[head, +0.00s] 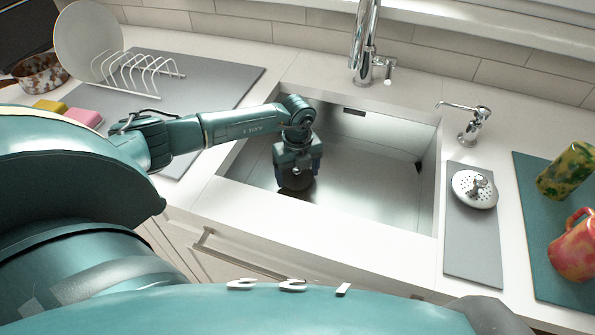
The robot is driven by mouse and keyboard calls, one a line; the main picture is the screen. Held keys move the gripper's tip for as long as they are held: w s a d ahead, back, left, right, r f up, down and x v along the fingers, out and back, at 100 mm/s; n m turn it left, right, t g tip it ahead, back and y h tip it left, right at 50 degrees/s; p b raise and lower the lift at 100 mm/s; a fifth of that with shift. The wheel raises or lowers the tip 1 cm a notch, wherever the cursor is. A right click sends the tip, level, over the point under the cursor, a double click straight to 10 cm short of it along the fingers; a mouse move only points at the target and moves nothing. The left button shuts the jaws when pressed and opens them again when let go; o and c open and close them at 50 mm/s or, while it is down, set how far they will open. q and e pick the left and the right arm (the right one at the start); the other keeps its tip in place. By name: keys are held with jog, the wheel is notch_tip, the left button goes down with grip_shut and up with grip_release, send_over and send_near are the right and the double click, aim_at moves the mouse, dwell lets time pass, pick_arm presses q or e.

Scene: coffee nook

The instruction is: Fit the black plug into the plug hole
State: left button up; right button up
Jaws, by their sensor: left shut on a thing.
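My left gripper (297,170) reaches down into the steel sink (365,170), left of its middle, with its wrist pointing downward. It is shut on the black plug (295,184), a dark round shape just under the fingers near the basin floor. The gripper covers most of the plug. I cannot tell whether the plug touches the floor. The plug hole does not show; the gripper and plug may hide it. My right gripper is not in view.
The tap (364,45) stands behind the sink, with a soap dispenser (474,125) to its right. A plate rack (140,72) is at left. The basin's right side is clear.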

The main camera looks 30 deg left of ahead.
pick_arm(q)
jog(key=shift+f+b, duration=0.4)
jog(key=shift+f, duration=0.2)
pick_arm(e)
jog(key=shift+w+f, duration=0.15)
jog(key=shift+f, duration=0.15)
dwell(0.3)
pick_arm(q)
jog(key=o, duration=1)
jog(key=shift+c, duration=0.2)
notch_tip(320, 180, up, 4)
jog(key=shift+f, duration=0.2)
notch_tip(320, 180, up, 10)
jog(key=shift+f, duration=0.2)
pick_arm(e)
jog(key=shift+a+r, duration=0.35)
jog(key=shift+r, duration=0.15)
